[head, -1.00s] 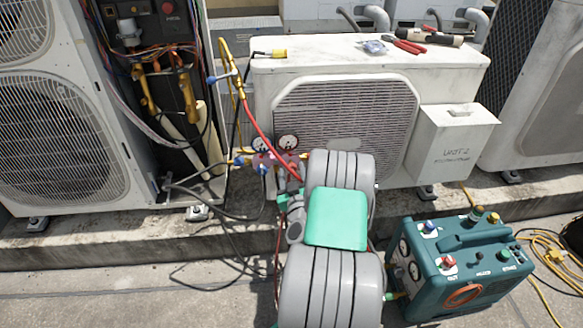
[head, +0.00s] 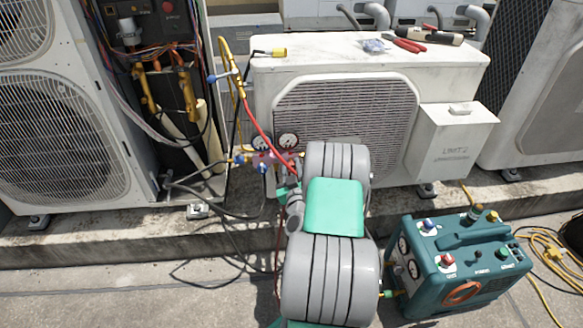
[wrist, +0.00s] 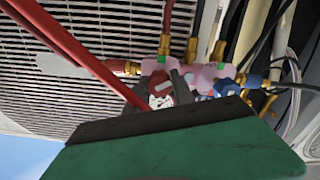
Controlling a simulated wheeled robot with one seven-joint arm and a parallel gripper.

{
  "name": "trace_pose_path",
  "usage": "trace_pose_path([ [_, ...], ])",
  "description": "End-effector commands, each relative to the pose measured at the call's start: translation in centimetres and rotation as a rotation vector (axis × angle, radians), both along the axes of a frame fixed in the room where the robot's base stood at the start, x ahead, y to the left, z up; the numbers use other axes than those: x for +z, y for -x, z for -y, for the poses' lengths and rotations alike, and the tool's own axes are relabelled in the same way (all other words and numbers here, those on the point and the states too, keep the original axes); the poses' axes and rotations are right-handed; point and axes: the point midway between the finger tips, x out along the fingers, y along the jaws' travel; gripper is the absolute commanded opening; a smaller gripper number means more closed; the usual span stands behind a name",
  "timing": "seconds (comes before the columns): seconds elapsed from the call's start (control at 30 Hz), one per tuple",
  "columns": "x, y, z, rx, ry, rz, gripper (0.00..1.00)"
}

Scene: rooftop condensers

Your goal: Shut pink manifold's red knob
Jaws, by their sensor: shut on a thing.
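The pink manifold (head: 264,158) hangs with its two gauges (head: 288,141) in front of the white condenser, left of my arm. In the wrist view the manifold's pink body (wrist: 205,76) is near, with the red knob (wrist: 160,88) facing me and a blue knob (wrist: 226,87) to its right. My gripper (wrist: 159,94) has one grey finger on each side of the red knob and is shut on it. A dark-edged green part of mine covers the lower wrist view. In the head view my arm hides the red knob and fingertips.
A red hose (head: 257,127) and a yellow hose (head: 225,60) run up from the manifold. A teal recovery machine (head: 455,265) stands on the floor at right. An open condenser (head: 70,140) stands at left. Dark hoses lie on the floor below.

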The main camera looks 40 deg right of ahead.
Motion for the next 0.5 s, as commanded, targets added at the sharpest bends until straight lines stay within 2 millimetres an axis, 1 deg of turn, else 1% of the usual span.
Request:
trace_pose_path([
  [0.03, 0.00, 0.01, 0.00, 0.000, 0.000, 0.000, 0.07],
  [0.1, 0.00, 0.01, 0.00, 0.000, 0.000, 0.000, 0.01],
  [0.13, 0.00, 0.01, 0.00, 0.000, 0.000, 0.000, 0.00],
  [0.5, 0.00, 0.01, 0.00, 0.000, -0.016, 0.011, 0.00],
])
